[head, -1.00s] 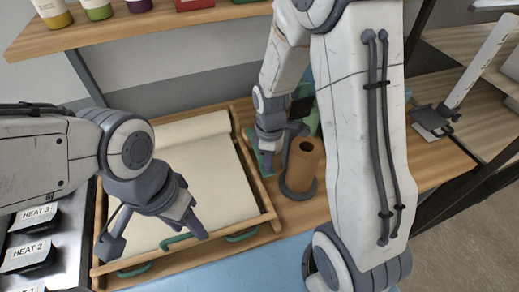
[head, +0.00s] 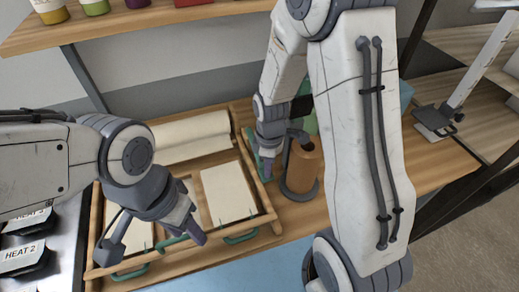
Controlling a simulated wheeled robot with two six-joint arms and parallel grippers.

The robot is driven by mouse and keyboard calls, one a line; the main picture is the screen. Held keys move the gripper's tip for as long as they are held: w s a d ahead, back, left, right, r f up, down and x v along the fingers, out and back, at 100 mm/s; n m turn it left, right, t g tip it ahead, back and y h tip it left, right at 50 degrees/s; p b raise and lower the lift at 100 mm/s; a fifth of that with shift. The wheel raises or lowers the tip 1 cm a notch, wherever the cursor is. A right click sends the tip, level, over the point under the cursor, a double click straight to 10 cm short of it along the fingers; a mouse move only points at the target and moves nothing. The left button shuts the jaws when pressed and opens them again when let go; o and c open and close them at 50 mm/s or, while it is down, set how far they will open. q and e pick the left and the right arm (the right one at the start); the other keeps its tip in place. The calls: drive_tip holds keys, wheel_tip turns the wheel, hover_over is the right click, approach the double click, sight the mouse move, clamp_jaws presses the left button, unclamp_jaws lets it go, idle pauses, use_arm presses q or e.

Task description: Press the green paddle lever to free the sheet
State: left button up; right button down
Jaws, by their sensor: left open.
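The green paddle lever (head: 258,160) appears at the tray's right side. My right gripper (head: 268,165) points down over it; contact and finger opening are unclear. Cream paper lies in the wooden tray (head: 273,226): a roll (head: 200,130) at the back, a flat sheet piece (head: 228,192) at front right, and another piece (head: 125,228) at front left. Bare wood shows between the two pieces and behind the right one. My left gripper (head: 152,240) is open over the tray's front, its fingers apart on either side of the left piece, partly hiding it. A green bar (head: 170,241) shows between its fingers.
Green handles (head: 240,238) sit on the tray's front edge. A brown roll (head: 304,160) stands in a dark holder right of the tray, close to my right gripper. Heater units (head: 24,257) stand at the left. A shelf (head: 140,22) with jars hangs above.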

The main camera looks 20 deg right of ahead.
drive_tip(key=shift+f, duration=0.25)
use_arm(q)
drive_tip(key=shift+f, duration=0.15)
wheel_tip(320, 180, up, 10)
drive_tip(key=p, duration=0.9)
drive_tip(key=shift+p, duration=0.4)
use_arm(e)
wheel_tip(320, 180, up, 11)
use_arm(q)
drive_tip(key=shift+f, duration=0.1)
wheel_tip(320, 180, down, 8)
drive_tip(key=b, duration=0.8)
drive_tip(key=shift+f+b, duration=0.25)
drive_tip(key=shift+b, duration=0.05)
use_arm(e)
drive_tip(key=s+a+r+m, duration=0.2)
drive_tip(key=s+a, duration=0.4)
drive_tip(key=s, duration=0.3)
drive_tip(key=s+a+r+m+y, duration=0.1)
drive_tip(key=s+a+r+m, duration=0.2)
drive_tip(key=s+a, duration=0.3)
drive_tip(key=s, duration=0.3)
drive_tip(key=shift+a, duration=0.15)
use_arm(q)
drive_tip(key=shift+c, duration=0.4)
